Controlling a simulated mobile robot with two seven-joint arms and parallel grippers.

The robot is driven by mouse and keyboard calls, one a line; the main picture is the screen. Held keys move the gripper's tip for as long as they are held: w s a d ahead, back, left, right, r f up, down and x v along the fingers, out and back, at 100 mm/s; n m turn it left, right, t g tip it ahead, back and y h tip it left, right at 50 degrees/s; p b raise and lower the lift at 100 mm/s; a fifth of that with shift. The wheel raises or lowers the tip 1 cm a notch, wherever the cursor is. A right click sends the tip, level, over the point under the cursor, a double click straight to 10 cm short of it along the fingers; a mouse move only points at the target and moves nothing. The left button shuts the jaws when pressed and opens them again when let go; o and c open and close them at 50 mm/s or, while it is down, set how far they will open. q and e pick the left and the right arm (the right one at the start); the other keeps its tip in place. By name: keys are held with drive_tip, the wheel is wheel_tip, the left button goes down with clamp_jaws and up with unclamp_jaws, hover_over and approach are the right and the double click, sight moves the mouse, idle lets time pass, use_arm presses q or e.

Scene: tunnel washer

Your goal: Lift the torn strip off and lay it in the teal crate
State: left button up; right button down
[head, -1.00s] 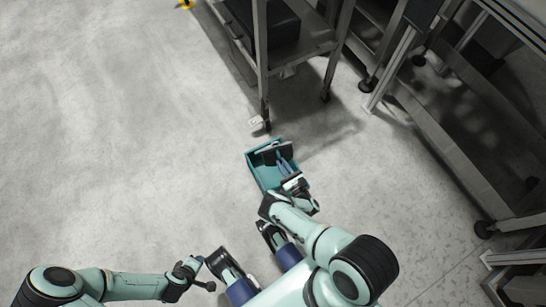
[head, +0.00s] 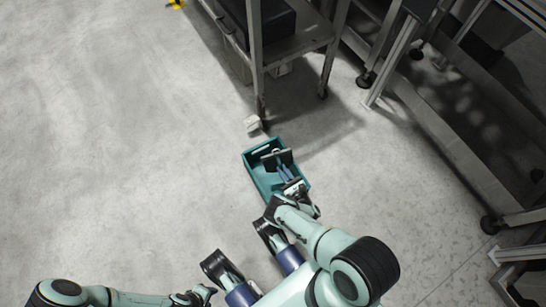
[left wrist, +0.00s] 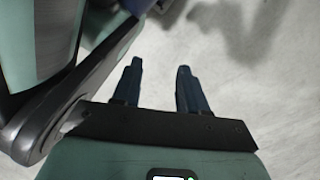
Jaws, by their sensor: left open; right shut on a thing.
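The teal crate (head: 258,181) stands on the floor near the middle of the head view. My right gripper (head: 282,168) is inside its outline, pointing down between the walls. It is shut on a dark, flat piece (head: 276,157), which shows across the crate; I cannot tell whether this is the torn strip or whether it touches the crate floor. My left gripper (head: 202,294) is low in the head view, left of my base. In the left wrist view its two dark blue fingers (left wrist: 158,80) are apart with nothing between them.
A grey wheeled table (head: 296,49) stands just beyond the crate, with a small pale item (head: 253,124) by its near leg. Metal framework (head: 440,130) fills the right side. The floor (head: 110,140) on the left is clear.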

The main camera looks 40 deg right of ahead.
use_arm(q)
drive_tip(key=shift+s+a+f+g+b, duration=0.1)
drive_tip(key=shift+s+f+g+b, duration=0.1)
drive_tip(key=shift+s, duration=0.25)
drive_tip(key=shift+s+f+g+b, duration=0.1)
drive_tip(key=shift+s+f, duration=0.05)
drive_tip(key=shift+s, duration=0.3)
use_arm(e)
drive_tip(key=shift+f, duration=0.4)
